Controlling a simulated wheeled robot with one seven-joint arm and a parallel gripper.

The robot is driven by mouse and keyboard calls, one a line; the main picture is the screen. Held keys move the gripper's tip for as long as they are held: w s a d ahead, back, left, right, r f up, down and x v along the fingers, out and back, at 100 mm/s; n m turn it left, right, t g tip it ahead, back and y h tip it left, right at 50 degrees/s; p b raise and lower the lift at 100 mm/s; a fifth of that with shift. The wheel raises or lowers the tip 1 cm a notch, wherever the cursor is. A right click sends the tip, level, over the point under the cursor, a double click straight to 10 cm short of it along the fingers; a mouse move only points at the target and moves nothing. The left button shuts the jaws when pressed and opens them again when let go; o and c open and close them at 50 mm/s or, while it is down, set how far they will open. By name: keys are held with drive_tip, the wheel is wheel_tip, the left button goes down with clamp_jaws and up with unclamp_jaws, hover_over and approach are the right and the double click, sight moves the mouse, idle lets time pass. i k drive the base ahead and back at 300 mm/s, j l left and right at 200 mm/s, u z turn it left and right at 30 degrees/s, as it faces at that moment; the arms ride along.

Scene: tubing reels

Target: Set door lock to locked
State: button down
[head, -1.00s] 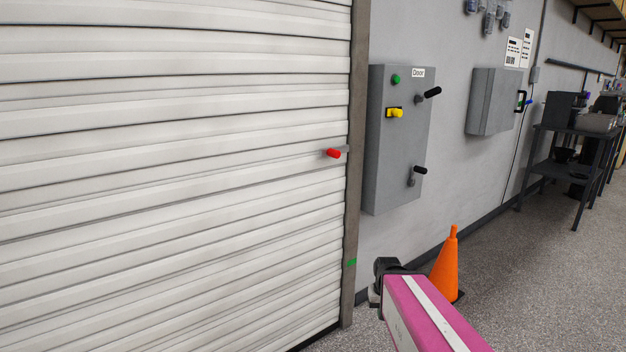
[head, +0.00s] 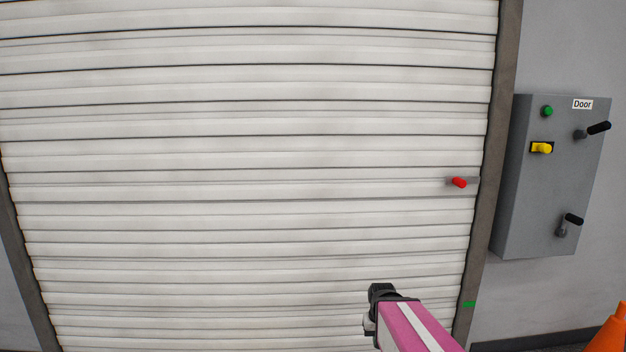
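The door (head: 240,190) is a white slatted roller door that fills most of the head view and is down as far as I can see. A red-knobbed handle (head: 459,182), which looks like the door lock, sits at the door's right edge on a short grey bar that reaches to the frame. A green mark (head: 469,304) is on the frame lower down. My gripper (head: 372,325) is at the bottom of the view, below and left of the red handle and apart from it. Its fingers are mostly hidden behind my pink arm link.
A grey box labelled "Door" (head: 540,205) is on the wall at the right, with a green button (head: 547,111), a yellow switch (head: 542,148) and two black-handled levers (head: 598,128). An orange cone (head: 610,332) stands at the bottom right corner.

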sight(544, 147)
drive_tip(key=u, duration=0.15)
drive_tip(key=z, duration=1.5)
drive_tip(key=u, duration=1.5)
drive_tip(key=l+z, duration=0.1)
drive_tip(key=z, duration=1.45)
